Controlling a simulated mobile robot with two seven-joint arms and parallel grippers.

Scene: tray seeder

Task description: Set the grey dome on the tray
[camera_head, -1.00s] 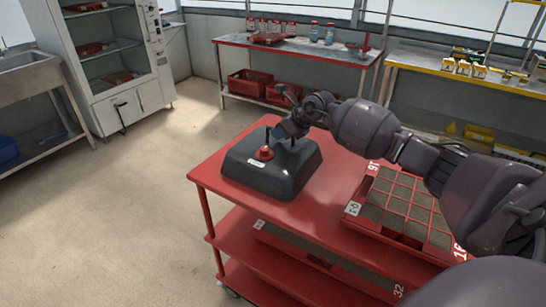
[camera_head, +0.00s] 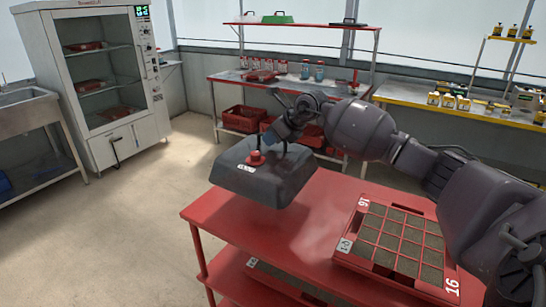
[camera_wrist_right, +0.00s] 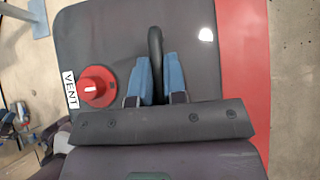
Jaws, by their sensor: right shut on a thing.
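The grey dome (camera_head: 262,176) is in the air above the left part of the red cart top. It has a red vent knob (camera_head: 256,158) and a "VENT" label, which also show in the right wrist view (camera_wrist_right: 95,87). My right gripper (camera_wrist_right: 156,80) is shut on the dome's black handle (camera_wrist_right: 155,45), between its blue fingertips. The tray (camera_head: 341,247) is red with several soil-filled cells and the number 16. It sits on the cart's right part, to the right of the dome and apart from it. My left gripper is not in view.
The red cart top (camera_head: 308,222) has bare room between dome and tray. Another tray (camera_head: 250,263) lies on the shelf below. Behind stand a red bench (camera_head: 222,78) with bottles and a yellow bench (camera_head: 400,96) with small boxes. A glass-door cabinet (camera_head: 100,80) stands at the left.

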